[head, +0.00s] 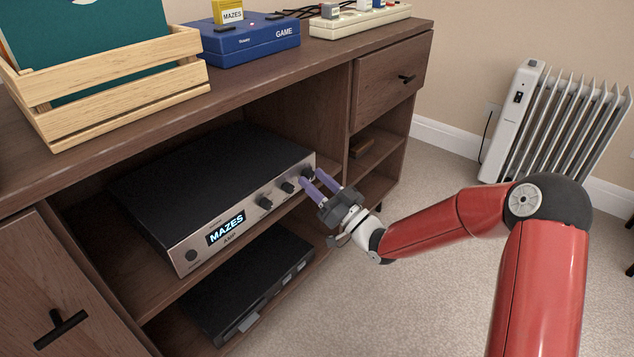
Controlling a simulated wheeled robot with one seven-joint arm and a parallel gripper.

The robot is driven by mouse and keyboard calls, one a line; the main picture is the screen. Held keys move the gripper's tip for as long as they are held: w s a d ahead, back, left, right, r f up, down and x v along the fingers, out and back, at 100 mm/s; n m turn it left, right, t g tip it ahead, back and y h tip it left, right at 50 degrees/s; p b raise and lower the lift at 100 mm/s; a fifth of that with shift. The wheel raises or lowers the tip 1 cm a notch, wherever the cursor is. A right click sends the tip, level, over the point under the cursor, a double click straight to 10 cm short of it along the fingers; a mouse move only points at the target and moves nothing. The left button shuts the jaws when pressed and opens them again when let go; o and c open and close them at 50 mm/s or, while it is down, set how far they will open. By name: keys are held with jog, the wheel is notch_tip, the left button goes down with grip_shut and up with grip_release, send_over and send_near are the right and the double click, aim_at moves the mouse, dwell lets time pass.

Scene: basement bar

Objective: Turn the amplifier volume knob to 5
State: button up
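The amplifier (215,180), black-topped with a silver front, sits on the upper shelf of the wooden cabinet. Its lit display (226,229) reads "MAZES". Three dark knobs line the right of its front: a left knob (265,202), a middle knob (288,187) and a right knob (308,174). Their labels and settings are too small to read. My gripper (311,178) has its two purple fingers apart at the right knob, with the fingertips on either side of it. Whether they touch it I cannot tell. A round dark button (191,256) is at the front's left end.
The cabinet's middle divider (344,115) stands just right of the amplifier. A black device (245,285) lies on the shelf below. A wooden crate (115,95), blue game console (240,42) and power strip (360,22) are on top. A white radiator (550,130) stands right; the carpet is clear.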

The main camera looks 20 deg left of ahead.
jog(key=v, duration=0.7)
jog(key=shift+s+d, duration=0.15)
jog(key=shift+d, duration=0.2)
jog(key=shift+f, duration=0.1)
